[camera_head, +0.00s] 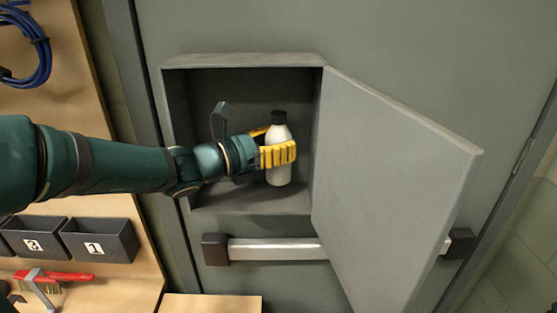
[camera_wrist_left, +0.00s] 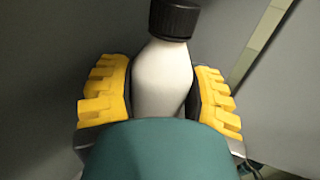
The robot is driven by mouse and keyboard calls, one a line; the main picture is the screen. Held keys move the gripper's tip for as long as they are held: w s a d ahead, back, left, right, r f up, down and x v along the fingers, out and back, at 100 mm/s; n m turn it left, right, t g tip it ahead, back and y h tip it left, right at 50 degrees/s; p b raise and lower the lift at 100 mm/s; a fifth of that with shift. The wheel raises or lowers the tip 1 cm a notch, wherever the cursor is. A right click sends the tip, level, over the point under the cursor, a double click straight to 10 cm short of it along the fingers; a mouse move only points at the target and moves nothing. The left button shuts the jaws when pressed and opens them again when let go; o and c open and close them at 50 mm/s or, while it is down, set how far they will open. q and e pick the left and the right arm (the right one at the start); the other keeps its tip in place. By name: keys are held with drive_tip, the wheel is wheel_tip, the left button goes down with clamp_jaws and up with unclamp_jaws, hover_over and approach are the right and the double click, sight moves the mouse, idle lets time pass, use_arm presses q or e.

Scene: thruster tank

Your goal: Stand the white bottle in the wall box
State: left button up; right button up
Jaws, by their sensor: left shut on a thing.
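The white bottle (camera_head: 279,173) with a black cap is upright inside the grey wall box (camera_head: 240,60), towards its right side. My left gripper (camera_head: 277,153) reaches into the box from the left, and its yellow fingers are shut around the bottle's middle. In the left wrist view the bottle (camera_wrist_left: 162,78) stands between the two yellow fingers (camera_wrist_left: 160,97), cap up. The bottle's base is close to the box floor; I cannot tell whether it touches. My right gripper is not in view.
The box's grey door (camera_head: 390,180) hangs wide open to the right. A push bar (camera_head: 275,249) runs below the box. On the left are a wooden board with a blue cable coil (camera_head: 28,50), numbered dark bins (camera_head: 98,240) and a red-handled brush (camera_head: 55,277).

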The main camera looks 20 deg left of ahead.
use_arm(q)
drive_tip(key=f, duration=0.4)
drive_tip(key=shift+w+a, duration=0.15)
drive_tip(key=shift+w, duration=0.1)
drive_tip(key=shift+f+b, duration=0.15)
drive_tip(key=shift+b, duration=0.2)
drive_tip(key=o, duration=1.3)
drive_tip(key=shift+s+a+r, duration=0.1)
drive_tip(key=shift+s+r, duration=0.05)
drive_tip(key=shift+r, duration=0.05)
drive_tip(key=v, duration=1.1)
drive_tip(key=shift+s+a+f, duration=0.1)
drive_tip(key=shift+s+f, duration=0.05)
drive_tip(key=shift+s, duration=0.2)
